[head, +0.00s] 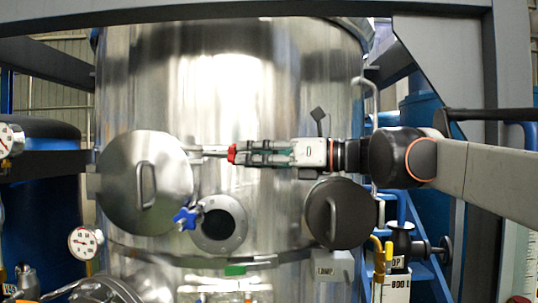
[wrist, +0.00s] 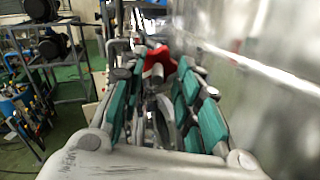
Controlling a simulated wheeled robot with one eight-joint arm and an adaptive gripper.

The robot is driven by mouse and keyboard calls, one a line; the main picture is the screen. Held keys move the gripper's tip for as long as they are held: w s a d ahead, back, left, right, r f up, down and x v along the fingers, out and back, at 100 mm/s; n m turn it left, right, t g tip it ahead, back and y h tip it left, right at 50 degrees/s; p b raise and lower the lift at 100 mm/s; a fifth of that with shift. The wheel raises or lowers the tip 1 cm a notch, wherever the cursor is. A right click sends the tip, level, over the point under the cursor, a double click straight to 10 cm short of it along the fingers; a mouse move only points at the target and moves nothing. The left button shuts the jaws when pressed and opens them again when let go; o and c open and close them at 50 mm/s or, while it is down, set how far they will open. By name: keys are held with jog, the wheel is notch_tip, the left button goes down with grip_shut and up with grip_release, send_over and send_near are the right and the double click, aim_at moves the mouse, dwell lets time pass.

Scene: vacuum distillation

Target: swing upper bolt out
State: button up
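The upper bolt is a short metal rod with a red knob (head: 232,153). It lies level at the upper right of the round steel hatch (head: 145,182). The red knob also shows in the wrist view (wrist: 158,58). My gripper (head: 240,153) reaches in from the right, its fingertips at the knob. In the wrist view my gripper's teal-padded fingers (wrist: 163,72) stand apart with the knob at their tips. Whether they press on it cannot be told. A lower bolt with a blue knob (head: 185,218) sticks out at the hatch's lower right.
The steel vessel wall (head: 270,100) is close behind my gripper and along the right of the wrist view. A round port (head: 219,224) and a dark round cover (head: 340,213) sit below my arm. A gauge (head: 86,242) is at lower left.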

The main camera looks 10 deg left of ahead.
jog(key=shift+s+a+r, duration=0.1)
jog(key=shift+s+a, duration=0.1)
jog(key=shift+s, duration=0.1)
jog(key=c, duration=0.4)
jog(key=shift+w, duration=0.25)
grip_shut()
jog(key=shift+s, duration=0.1)
jog(key=shift+s+a+m+t, duration=0.15)
jog(key=shift+s+m+t, duration=0.35)
jog(key=shift+t, duration=0.2)
